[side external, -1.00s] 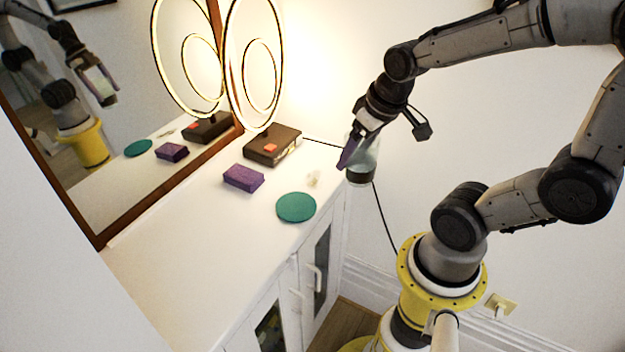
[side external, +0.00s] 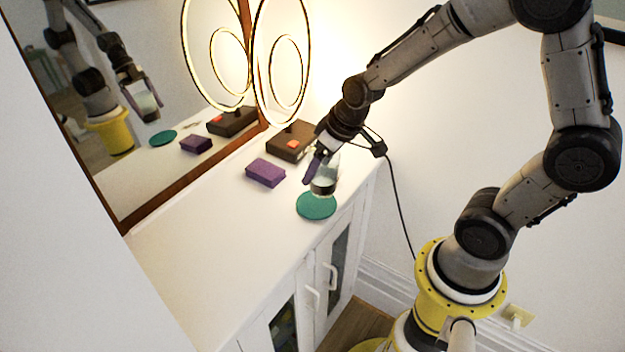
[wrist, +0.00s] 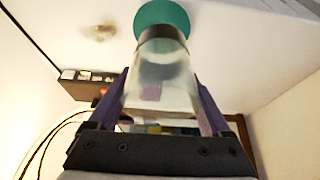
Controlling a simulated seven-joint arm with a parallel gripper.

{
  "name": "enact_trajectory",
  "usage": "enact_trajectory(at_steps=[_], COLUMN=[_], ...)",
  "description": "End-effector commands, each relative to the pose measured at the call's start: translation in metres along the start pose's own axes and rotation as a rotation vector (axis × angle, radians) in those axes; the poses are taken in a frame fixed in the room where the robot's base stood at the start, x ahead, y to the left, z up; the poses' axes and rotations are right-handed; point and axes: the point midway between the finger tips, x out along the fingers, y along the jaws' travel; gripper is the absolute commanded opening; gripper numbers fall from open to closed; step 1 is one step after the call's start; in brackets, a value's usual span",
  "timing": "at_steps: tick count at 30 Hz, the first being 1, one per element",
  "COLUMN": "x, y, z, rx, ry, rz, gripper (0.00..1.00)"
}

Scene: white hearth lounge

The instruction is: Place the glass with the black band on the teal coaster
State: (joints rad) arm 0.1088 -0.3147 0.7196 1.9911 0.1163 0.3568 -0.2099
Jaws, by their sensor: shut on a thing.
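The glass with the black band (side external: 324,184) is a clear tumbler with the dark band near its base. My gripper (side external: 318,168) is shut on it, with a purple finger on either side. In the wrist view the glass (wrist: 160,85) sits between the fingers of my gripper (wrist: 165,100), band end away from me. The teal coaster (side external: 316,207) is a flat round disc on the white cabinet top. In the side view the glass is just above the coaster's far edge, seemingly raised; the exact gap is unclear. The coaster (wrist: 163,12) also shows past the glass's base in the wrist view.
A purple block (side external: 265,172) lies left of the coaster. A dark brown box (side external: 291,141) with an orange patch and a ring lamp (side external: 282,60) stand behind. A large mirror (side external: 150,110) backs the white cabinet top (side external: 215,235), whose near left part is clear.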

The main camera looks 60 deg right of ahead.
Motion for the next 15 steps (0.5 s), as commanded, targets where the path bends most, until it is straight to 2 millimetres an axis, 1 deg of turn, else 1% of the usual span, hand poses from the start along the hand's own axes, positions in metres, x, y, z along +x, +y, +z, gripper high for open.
enact_trajectory(at_steps=[1,6,9,12,15], x=[0.007,0.018,0.031,0.045,0.054], y=[0.000,0.001,0.002,0.001,0.002], z=[-0.002,-0.006,-0.009,-0.002,0.002], rx=[0.000,-0.001,0.000,0.000,0.000], ry=[-0.001,0.001,-0.002,-0.002,0.000], rz=[0.000,0.000,0.000,-0.001,0.000], gripper=[0.14,0.14,0.14,0.14,0.14])
